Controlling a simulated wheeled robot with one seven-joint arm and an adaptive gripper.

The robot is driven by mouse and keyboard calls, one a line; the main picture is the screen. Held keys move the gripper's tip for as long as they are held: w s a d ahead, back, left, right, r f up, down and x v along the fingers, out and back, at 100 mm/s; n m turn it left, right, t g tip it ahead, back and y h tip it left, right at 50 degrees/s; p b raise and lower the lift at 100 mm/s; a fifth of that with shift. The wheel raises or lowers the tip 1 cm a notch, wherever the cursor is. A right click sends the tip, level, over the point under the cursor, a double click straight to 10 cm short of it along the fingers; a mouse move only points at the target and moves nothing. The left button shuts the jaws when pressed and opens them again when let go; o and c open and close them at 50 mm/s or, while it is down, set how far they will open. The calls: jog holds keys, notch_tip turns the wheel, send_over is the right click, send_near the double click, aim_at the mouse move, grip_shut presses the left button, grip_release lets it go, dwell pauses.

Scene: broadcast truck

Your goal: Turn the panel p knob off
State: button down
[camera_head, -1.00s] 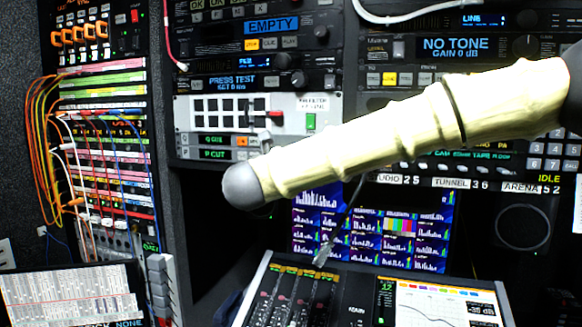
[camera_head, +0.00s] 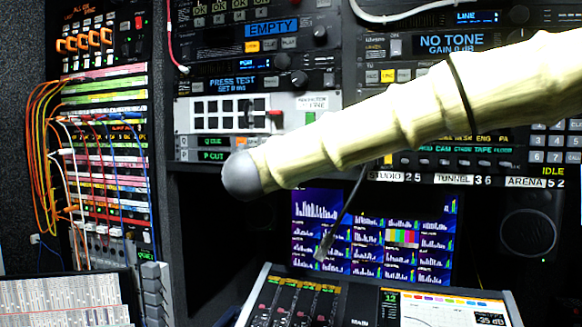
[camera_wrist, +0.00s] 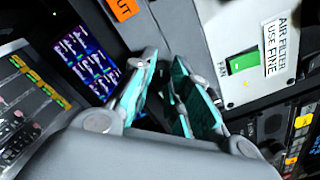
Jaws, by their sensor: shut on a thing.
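The panel p strip (camera_head: 212,156), with a green-lettered "P CUT" display, sits below a similar strip marked "Q" in the head view. My pale arm with its grey rounded end crosses in front of the right part of these strips, hiding the knob there. My gripper (camera_wrist: 166,68) shows in the wrist view, with teal-padded fingers close together at the dark panel edge. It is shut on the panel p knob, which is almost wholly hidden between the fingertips.
A pale panel with a green fan switch (camera_wrist: 242,62) and an air filter label (camera_wrist: 281,38) lies close right of my fingers. Below are a meter screen (camera_head: 318,235) and a mixing desk (camera_head: 345,310). Patch cables (camera_head: 45,150) hang at the left.

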jog(key=shift+n+y+p, duration=0.3)
jog(key=shift+n+p, duration=2.35)
jog(key=shift+n, duration=5.25)
jog(key=c, duration=1.3)
grip_release()
jog(key=shift+c, duration=0.2)
jog(key=v, duration=1.2)
